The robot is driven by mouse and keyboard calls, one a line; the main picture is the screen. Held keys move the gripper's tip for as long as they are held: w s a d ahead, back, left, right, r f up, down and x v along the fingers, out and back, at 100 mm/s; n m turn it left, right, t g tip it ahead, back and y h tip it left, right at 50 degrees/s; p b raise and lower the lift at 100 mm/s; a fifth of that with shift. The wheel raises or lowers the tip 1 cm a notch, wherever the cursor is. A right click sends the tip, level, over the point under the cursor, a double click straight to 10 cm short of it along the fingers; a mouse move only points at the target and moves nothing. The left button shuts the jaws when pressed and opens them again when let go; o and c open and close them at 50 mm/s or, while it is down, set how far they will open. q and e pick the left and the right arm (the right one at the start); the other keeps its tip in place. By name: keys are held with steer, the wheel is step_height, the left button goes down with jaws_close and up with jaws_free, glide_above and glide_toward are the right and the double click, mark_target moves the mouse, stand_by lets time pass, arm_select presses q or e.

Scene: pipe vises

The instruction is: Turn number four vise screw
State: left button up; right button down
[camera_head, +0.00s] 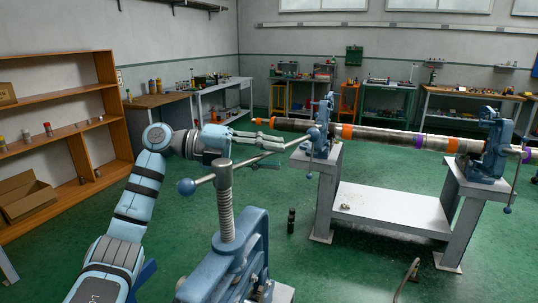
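The foreground vise (232,252) is blue, with a tall threaded screw (226,212). A grey handle bar (205,180) with blue ball ends runs through the screw's top, sloping up to the right. My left gripper (284,145) reaches in from the left above the bar. Its two fingers point right and look apart, with nothing visible between them. In the picture they overlap the bar's far half; I cannot tell whether they touch it. No number shows on any vise. My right gripper is out of view.
Two more blue vises, one nearer (321,125) and one at the right (493,145), stand on a grey stand and hold a long banded pipe (385,136). A wooden shelf (50,140) stands at the left. A dark bottle-like object (291,221) is on the open green floor.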

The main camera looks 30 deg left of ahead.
arm_select(q)
steer(key=v, duration=1.2)
steer(key=shift+w+r, duration=0.1)
